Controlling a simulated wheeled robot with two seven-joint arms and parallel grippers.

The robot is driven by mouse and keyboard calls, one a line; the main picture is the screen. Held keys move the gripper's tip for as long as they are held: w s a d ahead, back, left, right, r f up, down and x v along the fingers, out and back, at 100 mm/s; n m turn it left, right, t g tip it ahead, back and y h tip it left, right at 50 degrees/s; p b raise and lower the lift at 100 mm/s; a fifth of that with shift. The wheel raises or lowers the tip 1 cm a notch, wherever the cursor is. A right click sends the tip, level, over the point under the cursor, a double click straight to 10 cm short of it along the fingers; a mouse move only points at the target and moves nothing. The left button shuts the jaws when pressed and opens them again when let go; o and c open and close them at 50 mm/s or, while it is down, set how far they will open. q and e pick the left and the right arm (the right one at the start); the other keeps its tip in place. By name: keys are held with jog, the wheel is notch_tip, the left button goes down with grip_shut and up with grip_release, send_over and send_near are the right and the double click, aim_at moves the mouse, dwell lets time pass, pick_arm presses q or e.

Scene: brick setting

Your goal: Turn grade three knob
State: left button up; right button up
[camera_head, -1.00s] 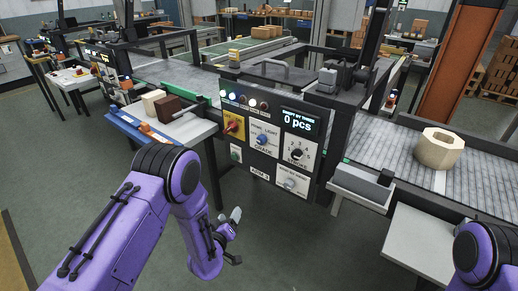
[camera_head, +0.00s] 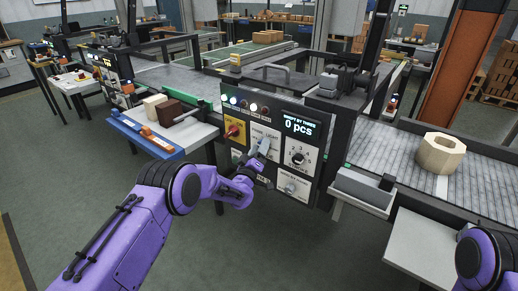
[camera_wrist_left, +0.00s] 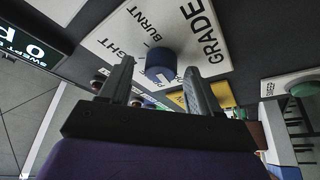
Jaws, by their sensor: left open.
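The grade knob (camera_wrist_left: 160,64) is a blue round knob on a white plate (camera_wrist_left: 196,36) lettered GRADE and BURNT, with one word partly cut off. In the wrist view it sits between the two fingers of my left gripper (camera_head: 262,146). The gripper is open, with one finger on each side of the knob. I cannot tell whether either finger touches it. In the head view the gripper is in front of the grade plate on the dark control panel (camera_head: 240,107) and covers the knob. My right gripper is out of view.
A display (camera_head: 300,125) reads 0 pcs. Beside the grade plate are a red knob on yellow (camera_head: 235,131), a numbered dial (camera_head: 298,158) and a lower grey knob (camera_head: 291,188). A conveyor with a wooden ring (camera_head: 440,153) lies right. A side table holds blocks (camera_head: 170,110).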

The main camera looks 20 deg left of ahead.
pick_arm(q)
jog(key=c, duration=1.1)
jog(key=shift+o, duration=0.2)
jog(key=shift+f, duration=0.1)
jog(key=shift+f+m+b, duration=0.1)
jog(key=shift+m+b, duration=0.4)
jog(key=shift+b, duration=0.2)
jog(key=shift+w+a+m+g+h+b, duration=0.15)
jog(key=shift+m+g+h+b, duration=1.3)
jog(key=shift+m+b, duration=2.85)
jog(key=shift+s+a+m+g+h+b, duration=0.1)
jog(key=shift+m+g+h+b, duration=0.4)
jog(key=shift+m+h+b, duration=3.55)
jog(key=shift+w+a+m+g+h+b, duration=0.15)
jog(key=shift+m+g+b, duration=0.8)
jog(key=shift+m+b, duration=3.55)
jog(key=m+p, duration=0.3)
jog(key=shift+m, duration=0.25)
